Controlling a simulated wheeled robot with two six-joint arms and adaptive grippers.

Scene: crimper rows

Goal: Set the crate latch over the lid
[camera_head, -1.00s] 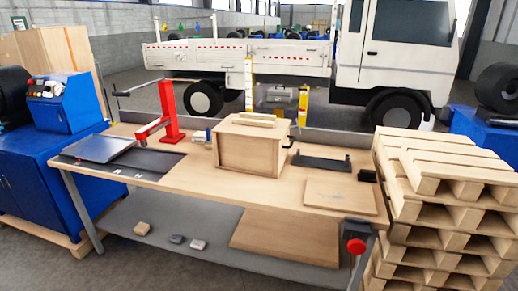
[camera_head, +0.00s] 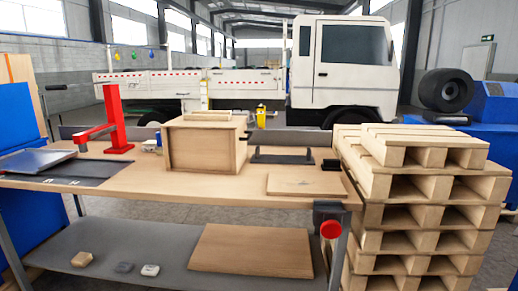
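A closed wooden crate (camera_head: 205,148) stands upright on the workbench, left of the bench's middle. Its wooden lid (camera_head: 208,121) lies on top, with a raised batten on it. A small dark part shows at the crate's right upper edge; I cannot tell whether it is the latch or how it is set. Neither of my grippers is in view.
The workbench (camera_head: 130,183) holds a red press (camera_head: 116,120), a metal plate (camera_head: 38,160), a black bracket (camera_head: 282,157) and a flat board (camera_head: 304,185). Stacked pallets (camera_head: 400,215) stand close at its right end. A red button (camera_head: 331,229) hangs at the front right leg.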

